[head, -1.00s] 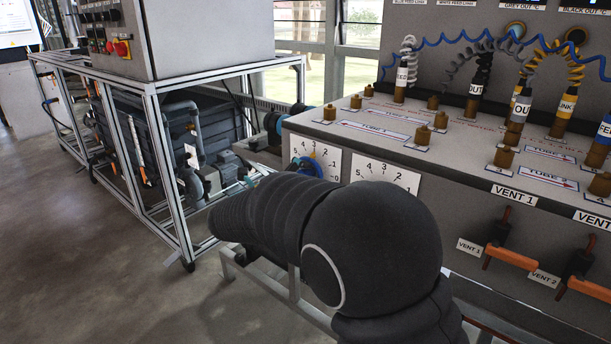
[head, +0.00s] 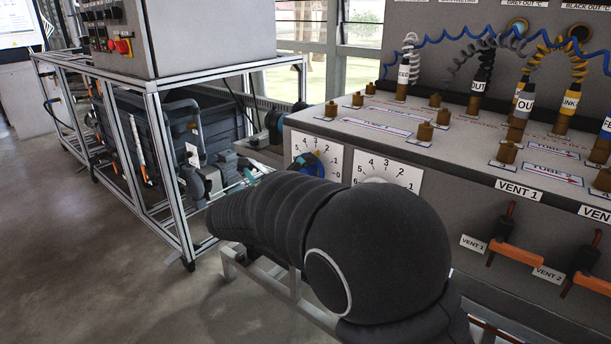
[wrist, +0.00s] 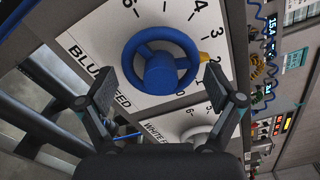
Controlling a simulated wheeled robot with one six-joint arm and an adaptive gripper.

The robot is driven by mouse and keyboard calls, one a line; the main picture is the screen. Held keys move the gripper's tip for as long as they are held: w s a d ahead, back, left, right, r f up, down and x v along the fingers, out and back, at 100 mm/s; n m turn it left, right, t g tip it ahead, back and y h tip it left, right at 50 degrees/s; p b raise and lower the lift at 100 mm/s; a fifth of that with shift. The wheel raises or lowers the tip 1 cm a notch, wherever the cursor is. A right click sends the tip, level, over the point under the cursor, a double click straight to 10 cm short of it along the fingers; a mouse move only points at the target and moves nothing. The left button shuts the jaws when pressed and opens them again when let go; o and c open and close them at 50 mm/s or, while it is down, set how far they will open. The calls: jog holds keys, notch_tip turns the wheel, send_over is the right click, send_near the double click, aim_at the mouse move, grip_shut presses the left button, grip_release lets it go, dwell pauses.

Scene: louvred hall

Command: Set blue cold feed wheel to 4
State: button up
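The blue cold feed wheel (wrist: 162,60) is on a white dial plate (wrist: 108,28) lettered "BLUE FEED" in the wrist view. Its yellow pointer (wrist: 204,57) sits at the right of the rim, around 2 to 3; I cannot tell the exact reading. In the head view the blue wheel (head: 308,164) shows partly above my dark arm. My gripper (wrist: 160,86) is open and empty, with one finger on each side of the wheel's lower part in the picture. The fingers look apart from the rim; the depth gap is unclear.
A second dial, the white feed dial (head: 386,174), is just right of the blue one, partly hidden by my arm. Orange vent handles (head: 515,254) stick out further right. A metal frame cart (head: 158,130) stands left, with clear floor (head: 80,240) before it.

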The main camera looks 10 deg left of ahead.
jog(key=shift+r, duration=0.1)
jog(key=p+v, duration=0.1)
jog(key=v, duration=0.6)
dwell(0.4)
